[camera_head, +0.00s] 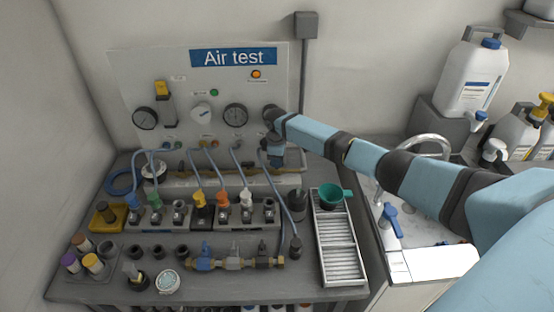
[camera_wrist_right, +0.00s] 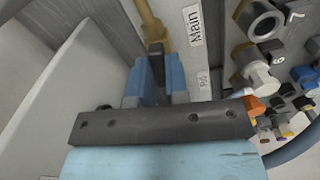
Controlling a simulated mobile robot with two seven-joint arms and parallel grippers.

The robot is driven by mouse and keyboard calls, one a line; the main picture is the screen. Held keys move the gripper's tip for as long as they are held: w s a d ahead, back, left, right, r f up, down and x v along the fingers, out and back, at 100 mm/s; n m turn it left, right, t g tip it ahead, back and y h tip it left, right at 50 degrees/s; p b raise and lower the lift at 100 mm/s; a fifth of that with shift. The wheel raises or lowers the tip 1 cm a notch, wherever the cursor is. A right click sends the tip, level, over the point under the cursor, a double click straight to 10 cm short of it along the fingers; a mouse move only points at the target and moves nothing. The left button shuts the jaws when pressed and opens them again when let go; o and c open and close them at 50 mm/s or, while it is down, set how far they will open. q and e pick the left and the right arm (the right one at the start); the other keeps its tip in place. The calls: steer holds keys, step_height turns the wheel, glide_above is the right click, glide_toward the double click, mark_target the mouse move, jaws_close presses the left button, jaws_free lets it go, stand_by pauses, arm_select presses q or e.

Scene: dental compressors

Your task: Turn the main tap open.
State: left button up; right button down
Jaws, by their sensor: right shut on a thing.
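In the right wrist view a brass pipe (camera_wrist_right: 152,20) comes down beside a white label reading "Main" (camera_wrist_right: 193,28). The main tap's dark handle (camera_wrist_right: 156,60) shows at the end of this pipe, between the blue fingers of my right gripper (camera_wrist_right: 158,75). The gripper is shut on this handle. In the head view my right gripper (camera_head: 276,158) is at the right end of the air test panel (camera_head: 125,75), and it hides the tap there. How far the tap is turned cannot be told. My left gripper is not in view.
The bench holds rows of coloured valve fittings (camera_head: 200,207), a brass valve assembly (camera_head: 235,263) and a ribbed tray (camera_head: 338,250) with a green cup (camera_head: 331,194). Blue hoses (camera_head: 198,170) hang below the panel. A sink tap (camera_head: 428,142) stands at the right, under my arm.

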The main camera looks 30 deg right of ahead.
steer(key=shift+n, duration=1)
steer(key=c, duration=1.1)
jaws_free()
step_height(320, 180, up, 14)
steer(key=shift+f+b, duration=0.1)
steer(key=shift+b, duration=0.45)
